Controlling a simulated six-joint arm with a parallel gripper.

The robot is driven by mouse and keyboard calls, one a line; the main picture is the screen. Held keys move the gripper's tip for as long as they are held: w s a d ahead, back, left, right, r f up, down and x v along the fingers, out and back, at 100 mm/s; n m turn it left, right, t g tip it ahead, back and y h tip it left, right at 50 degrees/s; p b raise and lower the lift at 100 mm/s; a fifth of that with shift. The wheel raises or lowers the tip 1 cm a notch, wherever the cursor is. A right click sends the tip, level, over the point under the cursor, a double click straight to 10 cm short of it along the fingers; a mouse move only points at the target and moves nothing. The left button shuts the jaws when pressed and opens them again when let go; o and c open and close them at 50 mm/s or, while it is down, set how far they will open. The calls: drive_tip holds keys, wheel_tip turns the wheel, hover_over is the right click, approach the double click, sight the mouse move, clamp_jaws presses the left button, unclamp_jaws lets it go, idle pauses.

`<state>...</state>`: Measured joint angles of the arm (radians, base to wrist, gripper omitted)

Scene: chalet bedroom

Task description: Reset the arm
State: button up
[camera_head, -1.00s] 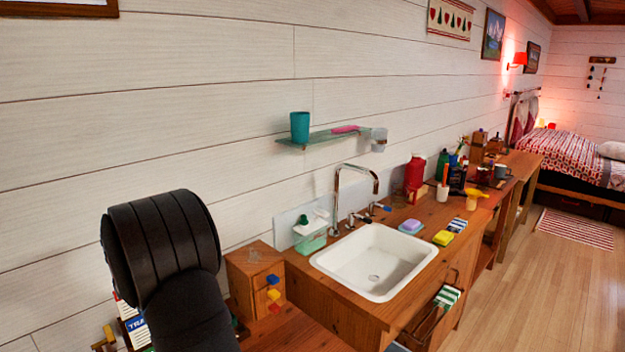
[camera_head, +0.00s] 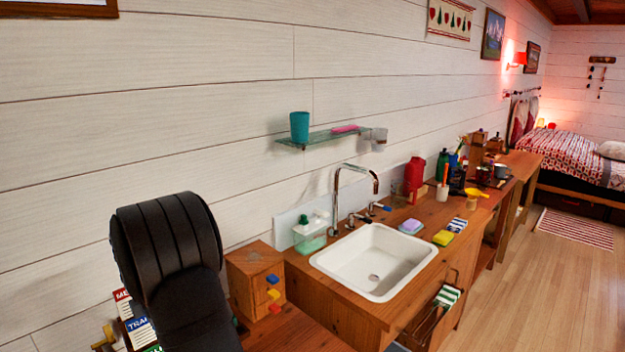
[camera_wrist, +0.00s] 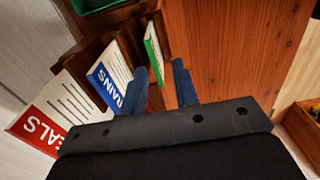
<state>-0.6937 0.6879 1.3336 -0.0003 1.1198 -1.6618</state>
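My gripper (camera_wrist: 161,87) shows in the wrist view as two blue fingers reaching past a dark bracket. The fingers stand apart, and I see nothing held between them. They hang over a wooden surface, close to a rack of printed cards. In the head view my dark arm fills the lower left, and the gripper itself is hidden.
A card marked "TRAINS" (camera_wrist: 108,80), a red-headed card (camera_wrist: 42,120) and a green-edged card (camera_wrist: 157,50) stand beside the fingers. A small wooden drawer box (camera_head: 254,278) is right of my arm, then a white sink (camera_head: 374,262). A glass shelf (camera_head: 322,138) hangs above.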

drive_tip(key=w+d+r, duration=0.2)
drive_tip(key=d+r, duration=0.3)
drive_tip(key=d, duration=0.5)
drive_tip(key=w+d+f+m, duration=0.1)
drive_tip(key=d+f+m, duration=0.2)
drive_tip(key=d+m, duration=0.5)
drive_tip(key=w+d+f+m, duration=0.1)
drive_tip(key=d+f+m, duration=0.2)
drive_tip(key=d+m, duration=0.6)
drive_tip(key=w+d+f+m, duration=0.2)
drive_tip(key=d+m, duration=0.7)
drive_tip(key=d, duration=0.7)
drive_tip(key=shift+d+f, duration=0.25)
drive_tip(key=shift+f, duration=0.15)
